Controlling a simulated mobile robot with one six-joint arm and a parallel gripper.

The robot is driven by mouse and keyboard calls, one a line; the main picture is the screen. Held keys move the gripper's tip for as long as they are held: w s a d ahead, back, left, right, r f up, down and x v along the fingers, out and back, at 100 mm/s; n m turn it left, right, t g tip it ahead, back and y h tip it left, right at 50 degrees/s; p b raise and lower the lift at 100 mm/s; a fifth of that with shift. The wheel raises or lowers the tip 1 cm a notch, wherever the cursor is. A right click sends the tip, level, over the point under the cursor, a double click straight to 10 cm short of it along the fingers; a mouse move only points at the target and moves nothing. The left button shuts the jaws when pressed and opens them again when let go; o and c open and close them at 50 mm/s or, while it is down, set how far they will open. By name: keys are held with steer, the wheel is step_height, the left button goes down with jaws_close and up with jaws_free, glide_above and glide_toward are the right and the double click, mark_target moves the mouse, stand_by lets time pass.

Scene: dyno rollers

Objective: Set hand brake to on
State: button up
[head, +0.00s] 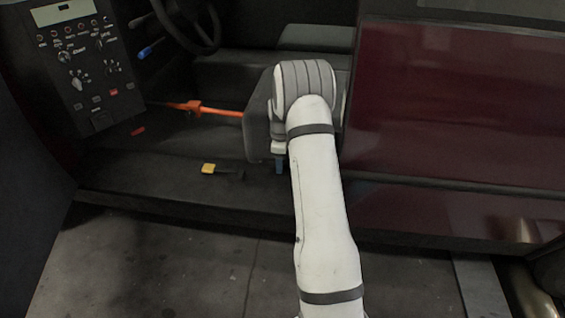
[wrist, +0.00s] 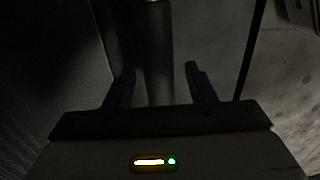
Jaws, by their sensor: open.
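Several coloured levers show in the head view, and I cannot tell for certain which is the hand brake. An orange lever (head: 190,106) lies low across the cab, its bar reaching right toward the seat. A yellow-tipped lever (head: 209,168) with a dark shaft lies near the door sill. My gripper (head: 279,165) points down beside the seat, right of both, mostly hidden by my arm. In the wrist view my gripper (wrist: 160,82) is open. A dark upright bar (wrist: 155,45) shows between and beyond its fingers; I cannot tell what it is or whether they touch.
A control panel (head: 85,60) with knobs stands at the left. A steering wheel (head: 188,22) and a blue-handled stalk (head: 150,49) are beside it. A seat (head: 250,75) and a dark red body panel (head: 455,105) flank my arm. The floor (head: 160,260) outside the sill is clear.

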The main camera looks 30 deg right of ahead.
steer(key=shift+c, duration=0.4)
jaws_close()
